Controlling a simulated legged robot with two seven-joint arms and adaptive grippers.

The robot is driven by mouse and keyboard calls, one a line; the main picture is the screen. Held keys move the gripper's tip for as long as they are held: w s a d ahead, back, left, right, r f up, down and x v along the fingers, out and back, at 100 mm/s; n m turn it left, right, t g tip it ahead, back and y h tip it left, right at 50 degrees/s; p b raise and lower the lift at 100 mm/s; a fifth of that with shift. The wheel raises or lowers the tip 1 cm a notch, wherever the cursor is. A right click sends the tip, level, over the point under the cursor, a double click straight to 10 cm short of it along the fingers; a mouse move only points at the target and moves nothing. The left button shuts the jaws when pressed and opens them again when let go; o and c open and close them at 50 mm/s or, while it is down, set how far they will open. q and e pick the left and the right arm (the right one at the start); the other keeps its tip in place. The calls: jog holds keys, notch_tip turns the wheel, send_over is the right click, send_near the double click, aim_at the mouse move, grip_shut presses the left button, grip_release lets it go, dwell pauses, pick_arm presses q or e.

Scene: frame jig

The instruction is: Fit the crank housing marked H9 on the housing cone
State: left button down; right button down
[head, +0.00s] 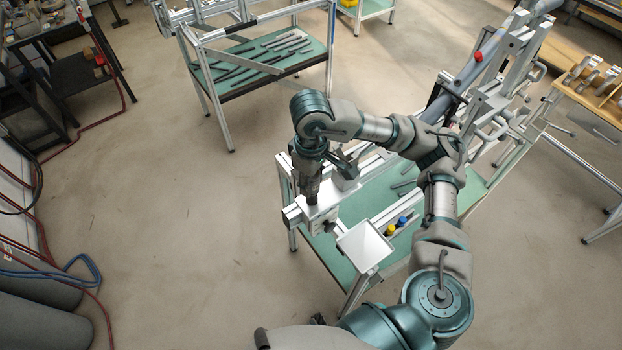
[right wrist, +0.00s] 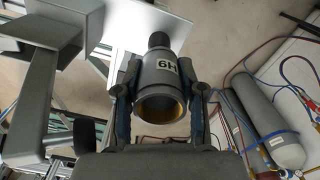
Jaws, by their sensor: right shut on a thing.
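The crank housing (right wrist: 160,82) is a short grey cylinder with a brass-coloured inner bore and a white label that reads H9 upside down in the right wrist view. My right gripper (right wrist: 161,100) is shut on it, one finger on each side. In the head view my right gripper (head: 312,190) points down at the left end of the jig, and the housing is hard to make out there. A dark ribbed stub (right wrist: 159,40) shows at the housing's far end; I cannot tell whether it belongs to the housing. I cannot identify the housing cone. My left gripper is not in view.
A pale square plate (head: 365,245) stands at the jig's front, beside blue and yellow knobs (head: 402,220). The green-topped bench (head: 350,207) lies beneath. A rack with several bars (head: 262,55) stands behind.

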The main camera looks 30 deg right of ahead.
jog(key=shift+r, duration=0.4)
jog(key=shift+r+p, duration=2.1)
jog(key=shift+r, duration=0.25)
